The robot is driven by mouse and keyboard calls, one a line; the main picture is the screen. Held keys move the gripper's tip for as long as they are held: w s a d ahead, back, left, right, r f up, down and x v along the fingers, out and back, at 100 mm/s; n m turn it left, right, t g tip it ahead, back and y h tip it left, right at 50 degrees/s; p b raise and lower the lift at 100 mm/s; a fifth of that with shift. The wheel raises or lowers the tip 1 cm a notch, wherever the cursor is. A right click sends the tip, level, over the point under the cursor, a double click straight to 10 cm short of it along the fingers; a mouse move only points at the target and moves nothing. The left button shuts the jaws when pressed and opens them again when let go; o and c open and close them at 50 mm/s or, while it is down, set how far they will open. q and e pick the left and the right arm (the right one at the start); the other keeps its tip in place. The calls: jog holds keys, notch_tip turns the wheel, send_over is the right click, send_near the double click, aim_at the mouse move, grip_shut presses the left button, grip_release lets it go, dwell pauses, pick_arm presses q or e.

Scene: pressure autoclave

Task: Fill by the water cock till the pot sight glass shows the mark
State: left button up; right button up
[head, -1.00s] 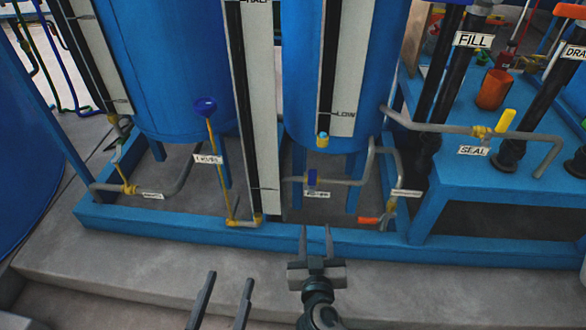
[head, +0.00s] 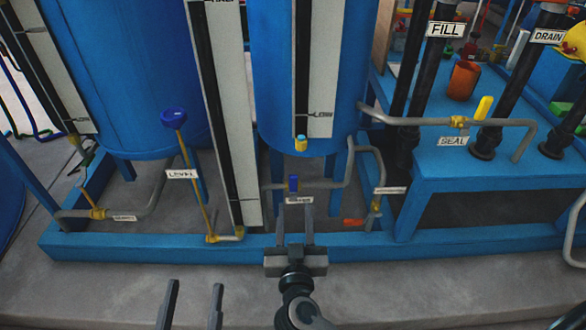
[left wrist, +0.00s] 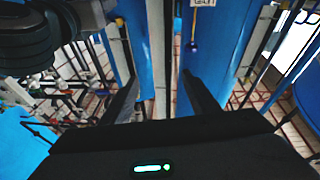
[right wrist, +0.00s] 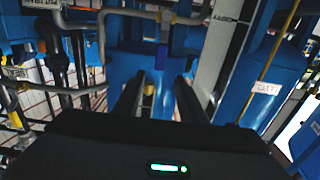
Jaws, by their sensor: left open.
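A blue-handled cock (head: 293,184) sits on a grey pipe low below the middle blue tank, with a small label under it that I cannot read. My right gripper (head: 295,210) is open just in front of and below it, apart from it. In the right wrist view the blue handle (right wrist: 162,52) shows beyond the open fingers. A tall white gauge board (head: 228,90) with a dark tube stands left of the middle tank. Another board (head: 322,90) carries a LOW mark; I cannot tell which is the pot's. My left gripper (head: 193,284) is open and empty, low in front.
A blue frame rail (head: 150,247) runs across the front. A blue funnel (head: 174,118) on a yellow pipe labelled LEVEL stands left. An orange-handled cock (head: 353,221) is close on the right. A yellow SEAL handle (head: 484,108) and an orange cup (head: 463,80) are further right.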

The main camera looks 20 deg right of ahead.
aim_at(293, 188)
jog(key=x, duration=1.5)
jog(key=shift+w, duration=0.25)
jog(key=shift+d+f, duration=0.1)
grip_shut()
